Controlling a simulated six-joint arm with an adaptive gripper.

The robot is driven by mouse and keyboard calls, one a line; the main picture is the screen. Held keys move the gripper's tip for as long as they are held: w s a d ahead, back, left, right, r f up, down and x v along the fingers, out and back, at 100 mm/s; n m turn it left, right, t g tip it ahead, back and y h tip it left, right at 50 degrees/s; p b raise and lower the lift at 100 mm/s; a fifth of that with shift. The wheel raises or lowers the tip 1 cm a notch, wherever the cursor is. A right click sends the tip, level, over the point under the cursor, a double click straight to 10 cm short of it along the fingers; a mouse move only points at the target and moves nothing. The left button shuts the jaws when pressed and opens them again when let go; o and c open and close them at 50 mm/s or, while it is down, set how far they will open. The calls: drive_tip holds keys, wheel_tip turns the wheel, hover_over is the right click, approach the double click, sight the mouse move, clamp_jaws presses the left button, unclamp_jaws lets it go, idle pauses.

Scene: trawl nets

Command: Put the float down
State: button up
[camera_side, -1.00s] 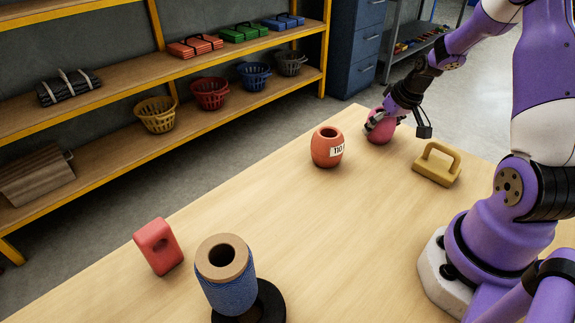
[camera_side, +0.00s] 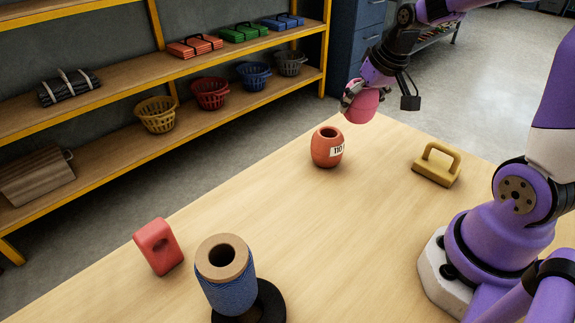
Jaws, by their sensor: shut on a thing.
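My gripper (camera_side: 358,92) is shut on a pink-red float (camera_side: 361,105) at the far end of the table (camera_side: 330,215). The float appears held up above the table's far edge, with part of it hidden by the fingers.
A yellow handled block (camera_side: 437,166) lies at the right. A red block with a hole (camera_side: 158,247) and a blue twine spool (camera_side: 229,286) on a black base stand near the front left. The middle of the table is clear. Shelves with baskets (camera_side: 210,93) stand behind.

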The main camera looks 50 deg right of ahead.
drive_tip(key=w+a+n+y, duration=0.1)
drive_tip(key=a+n+y, duration=0.2)
drive_tip(key=a+n, duration=1.4)
drive_tip(key=a+f+m, duration=0.2)
drive_tip(key=a+f, duration=0.1)
drive_tip(key=a+f+m, duration=0.2)
drive_tip(key=f+m, duration=0.1)
drive_tip(key=a+f+m, duration=0.2)
drive_tip(key=a+f, duration=0.1)
drive_tip(key=shift+s+a+f+m+g, duration=0.1)
drive_tip(key=shift+a+f+m+g, duration=0.2)
drive_tip(key=shift+f+g, duration=0.1)
drive_tip(key=o, duration=0.9)
drive_tip(key=shift+f, duration=0.1)
drive_tip(key=shift+o, duration=0.2)
